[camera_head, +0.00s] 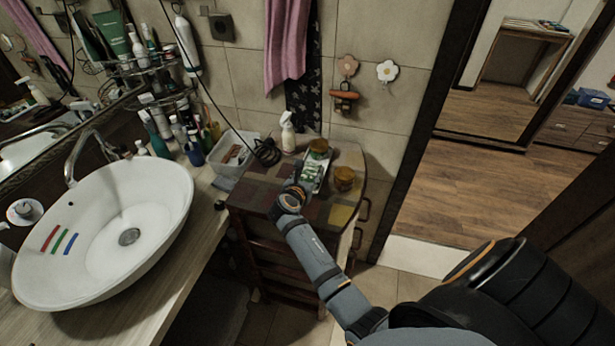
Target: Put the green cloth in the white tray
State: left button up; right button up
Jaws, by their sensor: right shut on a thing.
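The white tray (322,184) lies on the patchwork top of a small wooden cabinet, right of the basin. A small green patch, which looks like the green cloth (311,170), shows over the tray, just beyond my right gripper. My right gripper (299,181) reaches in from the lower right and is at the tray's left side. It is shut, apparently on the green cloth; its fingertips are small and partly hidden by the wrist. I cannot tell whether the cloth touches the tray. My left gripper is not in view.
The basin (110,225) has coloured stripes inside. A pink towel (286,45) hangs above.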

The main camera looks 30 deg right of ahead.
aim_at(308, 176)
jog(key=o, duration=1.1)
jog(key=shift+o, duration=0.2)
jog(key=shift+r, duration=0.1)
notch_tip(308, 176, up, 10)
jog(key=shift+f, duration=0.1)
